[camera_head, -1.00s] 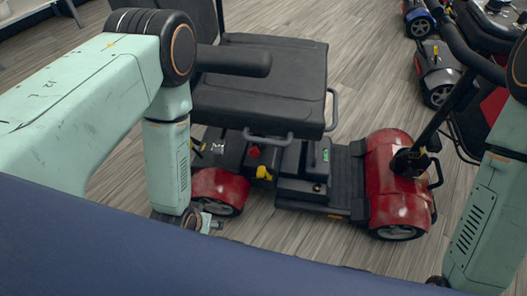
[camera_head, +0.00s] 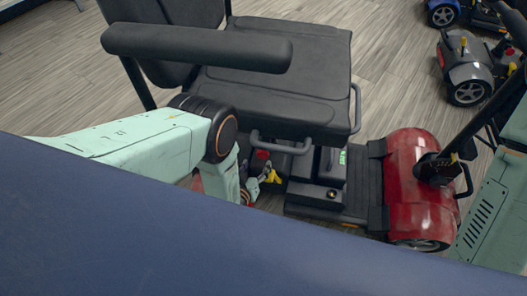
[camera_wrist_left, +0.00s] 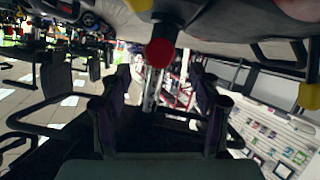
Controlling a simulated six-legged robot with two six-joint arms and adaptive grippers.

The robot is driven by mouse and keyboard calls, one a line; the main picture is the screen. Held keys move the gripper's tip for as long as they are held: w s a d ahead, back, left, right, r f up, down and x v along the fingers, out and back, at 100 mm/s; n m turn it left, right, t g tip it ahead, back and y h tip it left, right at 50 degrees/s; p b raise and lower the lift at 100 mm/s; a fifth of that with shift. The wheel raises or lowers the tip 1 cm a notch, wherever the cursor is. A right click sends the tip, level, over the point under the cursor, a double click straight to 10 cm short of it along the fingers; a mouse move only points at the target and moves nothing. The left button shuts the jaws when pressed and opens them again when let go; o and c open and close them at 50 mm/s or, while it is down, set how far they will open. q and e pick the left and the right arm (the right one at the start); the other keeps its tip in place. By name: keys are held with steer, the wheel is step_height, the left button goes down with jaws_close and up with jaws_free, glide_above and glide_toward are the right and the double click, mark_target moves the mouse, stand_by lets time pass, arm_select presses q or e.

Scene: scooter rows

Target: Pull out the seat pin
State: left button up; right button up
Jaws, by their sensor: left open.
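A red scooter with a black seat (camera_head: 275,75) stands in front of me. Under the seat's front edge is a small red round knob (camera_head: 262,154), which looks like the seat pin. A yellow part (camera_head: 272,177) sits just below it. My left gripper (camera_head: 252,188) is low beside the yellow part, partly hidden by my arm. In the left wrist view, my left gripper (camera_wrist_left: 160,105) is open and empty, its fingers spread to either side. The red knob (camera_wrist_left: 160,53) lies ahead, centred between the fingers and apart from them. My right gripper is out of view.
The seat's armrest (camera_head: 195,46) hangs above my left arm, and a grey loop handle (camera_head: 281,145) is close to the knob. The red front cover (camera_head: 415,185) is to the right. Other scooters (camera_head: 466,68) stand behind. Wooden floor (camera_head: 385,50) is clear behind the seat.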

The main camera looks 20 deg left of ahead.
mark_target(262, 156)
arm_select(q)
steer(key=shift+w+f, duration=0.1)
steer(key=shift+w, duration=0.2)
steer(key=b+x, duration=0.3)
steer(key=x, duration=0.2)
steer(key=shift+w+d+f+b, duration=0.1)
steer(key=shift+w+f+b, duration=0.1)
steer(key=shift+b, duration=0.1)
steer(key=shift+w+f, duration=0.1)
steer(key=shift+w, duration=0.55)
jaws_close()
